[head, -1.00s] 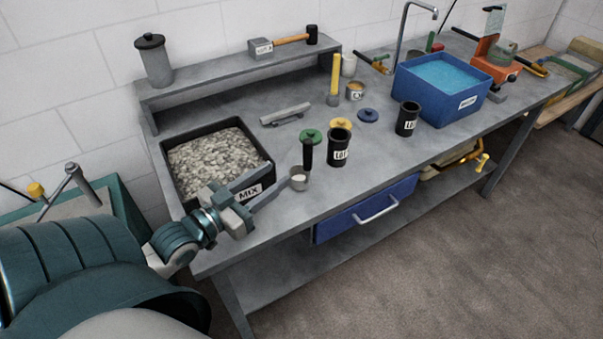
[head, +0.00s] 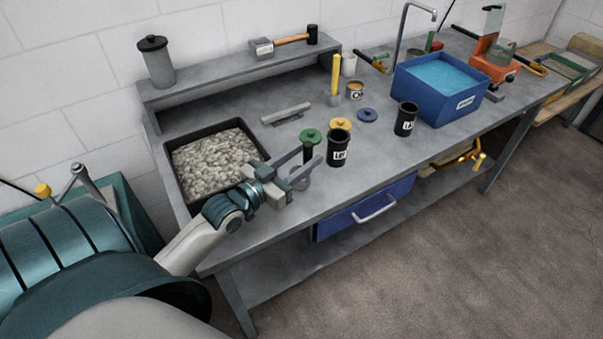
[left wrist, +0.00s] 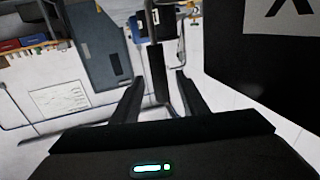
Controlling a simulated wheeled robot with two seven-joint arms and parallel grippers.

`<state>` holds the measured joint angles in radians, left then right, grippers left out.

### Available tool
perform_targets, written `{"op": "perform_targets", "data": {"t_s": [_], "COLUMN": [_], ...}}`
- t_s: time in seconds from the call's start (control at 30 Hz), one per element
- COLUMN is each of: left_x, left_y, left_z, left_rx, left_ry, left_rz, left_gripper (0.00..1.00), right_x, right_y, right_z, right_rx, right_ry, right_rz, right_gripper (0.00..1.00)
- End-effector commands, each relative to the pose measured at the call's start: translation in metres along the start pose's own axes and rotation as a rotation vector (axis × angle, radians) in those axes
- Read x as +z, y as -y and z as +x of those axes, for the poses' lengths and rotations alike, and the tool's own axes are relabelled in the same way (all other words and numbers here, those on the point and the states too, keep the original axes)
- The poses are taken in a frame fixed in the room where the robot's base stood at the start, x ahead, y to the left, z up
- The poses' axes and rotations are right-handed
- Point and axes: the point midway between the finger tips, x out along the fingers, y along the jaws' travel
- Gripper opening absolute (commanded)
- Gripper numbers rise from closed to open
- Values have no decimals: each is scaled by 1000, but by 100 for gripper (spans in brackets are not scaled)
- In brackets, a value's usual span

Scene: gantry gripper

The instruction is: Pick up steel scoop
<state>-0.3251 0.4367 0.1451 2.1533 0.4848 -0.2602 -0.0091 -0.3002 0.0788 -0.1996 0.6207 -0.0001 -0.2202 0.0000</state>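In the left wrist view, the dark handle (left wrist: 158,72) shows upright between and just beyond the open fingertips (left wrist: 159,88). I see no clear contact, and cannot tell if the handle is fully between the fingers. My right gripper is not in view.
A blue tub (head: 430,100) stands farther right.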

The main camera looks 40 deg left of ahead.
Motion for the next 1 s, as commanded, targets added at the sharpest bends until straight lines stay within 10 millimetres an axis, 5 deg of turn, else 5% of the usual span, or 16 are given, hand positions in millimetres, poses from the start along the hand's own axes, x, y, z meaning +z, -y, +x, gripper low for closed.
{"op": "perform_targets", "data": {"t_s": [0.33,0.73,1.0], "left_x": [-1,-2,0], "left_y": [0,0,0], "left_z": [4,48,58], "left_rx": [0,-1,0], "left_ry": [-1,-2,0], "left_rz": [-1,-1,-1], "left_gripper": [40,40,40], "right_x": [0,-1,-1], "right_y": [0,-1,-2], "right_z": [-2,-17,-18], "right_rx": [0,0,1], "right_ry": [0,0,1], "right_rz": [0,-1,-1], "right_gripper": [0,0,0]}}
